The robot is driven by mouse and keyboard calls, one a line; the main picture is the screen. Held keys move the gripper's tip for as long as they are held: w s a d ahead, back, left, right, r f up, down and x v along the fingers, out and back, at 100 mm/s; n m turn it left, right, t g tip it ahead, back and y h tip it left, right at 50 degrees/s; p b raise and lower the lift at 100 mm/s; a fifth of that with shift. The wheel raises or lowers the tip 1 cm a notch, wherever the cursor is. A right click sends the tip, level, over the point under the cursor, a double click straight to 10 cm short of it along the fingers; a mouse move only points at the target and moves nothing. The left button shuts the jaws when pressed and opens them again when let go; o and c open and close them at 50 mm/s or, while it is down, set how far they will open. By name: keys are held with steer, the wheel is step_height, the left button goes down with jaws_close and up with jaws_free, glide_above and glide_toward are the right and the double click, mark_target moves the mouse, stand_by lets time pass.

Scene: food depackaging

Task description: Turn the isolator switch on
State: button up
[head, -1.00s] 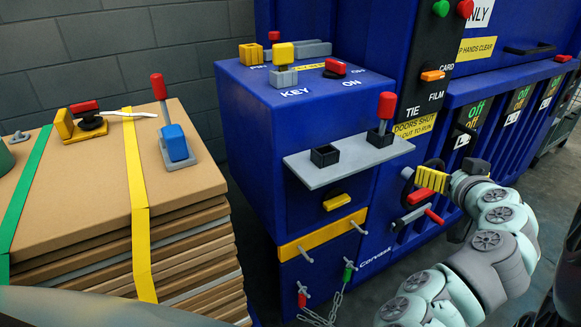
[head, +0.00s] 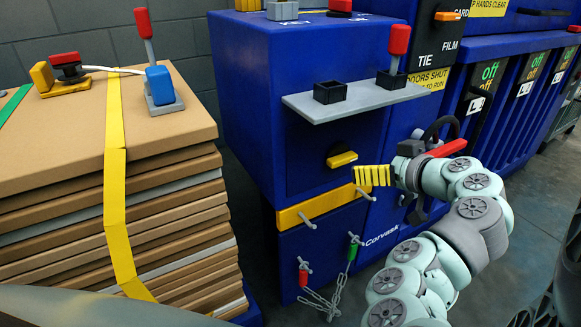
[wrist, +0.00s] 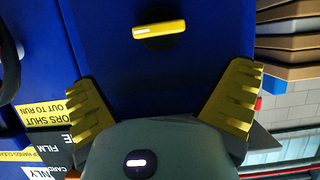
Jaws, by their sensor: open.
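A yellow bar handle on a dark round base (head: 342,159) sits on the front of the blue cabinet; I cannot read a label by it, so I cannot tell whether it is the isolator switch. In the wrist view this yellow handle (wrist: 159,30) lies nearly level at top centre, ahead of the space between my fingers. My gripper (head: 374,176), with yellow ridged fingers, is just right of and below the handle in the head view. In the wrist view my gripper (wrist: 162,88) is spread wide, empty, and apart from the handle.
A grey shelf (head: 300,104) with a black socket (head: 329,92) and a red-knobbed lever (head: 396,48) juts out above the handle. A yellow bar (head: 290,217) and hanging chain (head: 330,303) are below. Stacked cardboard (head: 150,190) stands left.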

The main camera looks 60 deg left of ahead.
mark_target(344, 158)
steer(key=shift+b+x, duration=0.7)
steer(key=shift+x, duration=5.05)
steer(key=c, duration=0.9)
